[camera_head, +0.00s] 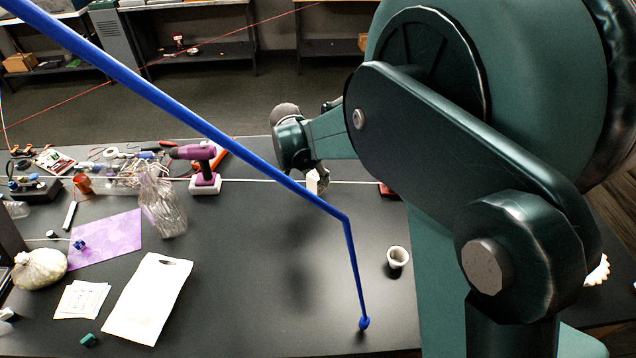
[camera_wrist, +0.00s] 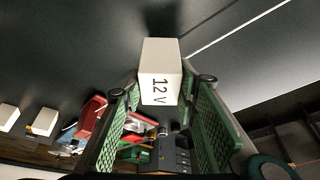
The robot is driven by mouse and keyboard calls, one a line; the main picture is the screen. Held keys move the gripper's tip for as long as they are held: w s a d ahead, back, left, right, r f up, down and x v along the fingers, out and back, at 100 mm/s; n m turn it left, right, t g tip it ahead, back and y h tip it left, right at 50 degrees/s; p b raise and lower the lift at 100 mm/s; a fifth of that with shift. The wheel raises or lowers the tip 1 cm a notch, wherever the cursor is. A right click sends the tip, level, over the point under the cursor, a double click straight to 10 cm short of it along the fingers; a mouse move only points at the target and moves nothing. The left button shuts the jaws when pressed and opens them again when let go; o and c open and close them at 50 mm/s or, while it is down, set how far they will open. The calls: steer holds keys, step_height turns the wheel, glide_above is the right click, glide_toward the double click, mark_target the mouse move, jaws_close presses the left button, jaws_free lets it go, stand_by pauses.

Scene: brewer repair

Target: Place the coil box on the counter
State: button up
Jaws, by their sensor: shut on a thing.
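The coil box is a white box (camera_wrist: 160,60) marked "12 V". In the wrist view it sits between the green-padded fingers of my gripper (camera_wrist: 161,88), which is shut on it. In the head view, my gripper (camera_head: 314,172) hangs over the far middle part of the dark counter (camera_head: 270,250), and a small white part of the box (camera_head: 313,183) shows below it. The arm covers much of the right side. The exact height of the box above the counter is hard to tell.
A purple drill (camera_head: 204,165) and a clear plastic bag (camera_head: 163,200) are left of my gripper. A blue bent rod (camera_head: 250,155) crosses the head view. The counter's middle is clear.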

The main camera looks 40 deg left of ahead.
steer(key=shift+f, duration=1.85)
steer(key=shift+f, duration=0.2)
steer(key=o, duration=1)
steer(key=shift+r, duration=0.2)
steer(key=v, duration=1.2)
